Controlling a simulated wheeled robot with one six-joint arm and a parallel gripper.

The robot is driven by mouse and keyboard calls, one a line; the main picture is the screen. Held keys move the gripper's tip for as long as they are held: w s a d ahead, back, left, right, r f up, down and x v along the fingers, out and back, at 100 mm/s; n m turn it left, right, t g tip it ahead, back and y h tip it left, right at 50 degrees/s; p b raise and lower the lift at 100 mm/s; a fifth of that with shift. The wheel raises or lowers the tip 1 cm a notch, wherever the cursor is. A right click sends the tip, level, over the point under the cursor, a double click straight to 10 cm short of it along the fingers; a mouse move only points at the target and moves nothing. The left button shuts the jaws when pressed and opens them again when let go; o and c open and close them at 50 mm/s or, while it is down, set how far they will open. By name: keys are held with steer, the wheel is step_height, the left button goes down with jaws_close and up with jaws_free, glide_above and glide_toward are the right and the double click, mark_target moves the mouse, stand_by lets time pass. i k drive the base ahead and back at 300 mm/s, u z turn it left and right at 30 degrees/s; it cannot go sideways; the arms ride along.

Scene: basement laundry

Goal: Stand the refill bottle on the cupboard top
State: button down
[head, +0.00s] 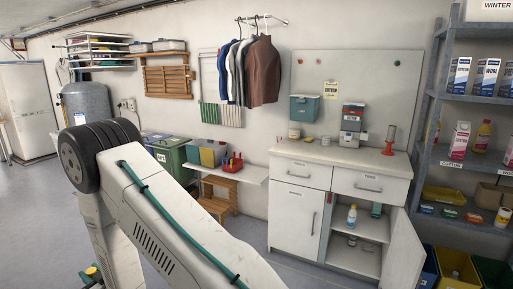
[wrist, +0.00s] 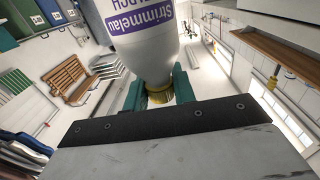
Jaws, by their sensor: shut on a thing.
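In the wrist view my gripper (wrist: 158,92) has its teal fingers shut on a pale bottle (wrist: 148,62), around its yellow cap or neck. The bottle has a purple-lettered label, and its far end is cut off by the frame. I take it for the refill bottle.
A blue-capped bottle (head: 351,217) stands inside. Shelving (head: 432,120) rises at right, with bins below. Floor shows between my arm and the cupboard.

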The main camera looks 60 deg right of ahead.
mark_target(317, 152)
steer(key=z, duration=0.2)
steer(key=i, duration=1.05)
steer(key=z, duration=0.55)
